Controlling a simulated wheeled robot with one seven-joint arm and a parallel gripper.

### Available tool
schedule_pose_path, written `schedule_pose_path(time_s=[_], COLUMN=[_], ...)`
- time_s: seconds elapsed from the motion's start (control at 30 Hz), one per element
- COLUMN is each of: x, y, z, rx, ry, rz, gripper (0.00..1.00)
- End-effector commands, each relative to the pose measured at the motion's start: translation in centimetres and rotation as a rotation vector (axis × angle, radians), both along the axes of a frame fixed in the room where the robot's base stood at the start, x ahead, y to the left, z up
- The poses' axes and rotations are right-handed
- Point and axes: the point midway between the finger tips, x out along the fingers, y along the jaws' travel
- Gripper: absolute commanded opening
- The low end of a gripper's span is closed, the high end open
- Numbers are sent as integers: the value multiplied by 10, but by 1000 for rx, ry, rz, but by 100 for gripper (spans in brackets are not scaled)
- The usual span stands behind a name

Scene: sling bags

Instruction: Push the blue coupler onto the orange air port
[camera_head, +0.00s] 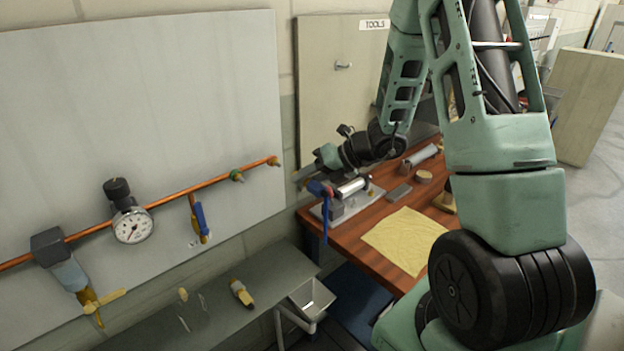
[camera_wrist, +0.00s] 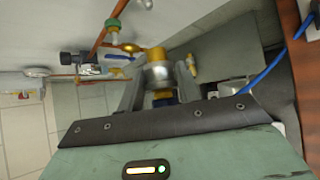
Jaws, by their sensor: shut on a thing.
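My gripper (camera_wrist: 158,85) is shut on a silver coupler (camera_wrist: 157,74) with a gold front and a blue rear part. In the head view my gripper (camera_head: 303,176) is beside the wall panel, just right of the pipe's end, with blue (camera_head: 318,188) showing below it. A blue hose (camera_wrist: 268,73) runs toward my gripper from the right. Which fitting is the orange air port is unclear. The coupler appears apart from the pipe.
A valve with a blue lever (camera_head: 201,218) hangs below the pipe; a gauge (camera_head: 132,226) is further left. A grey shelf (camera_head: 190,325) below holds small brass parts. The wooden bench (camera_head: 372,264) at right carries a yellow cloth (camera_head: 404,240) and metal parts. Space before the panel is open.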

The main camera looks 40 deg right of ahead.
Motion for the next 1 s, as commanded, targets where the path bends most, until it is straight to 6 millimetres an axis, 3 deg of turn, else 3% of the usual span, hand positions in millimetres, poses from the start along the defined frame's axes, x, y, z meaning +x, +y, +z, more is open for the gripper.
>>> schedule_pose_path(time_s=[0.43,1.0], x=[37,43], y=[2,2], z=[1,0], rx=[1,1], ry=[0,0], rz=[1,-1], gripper=[7,7])
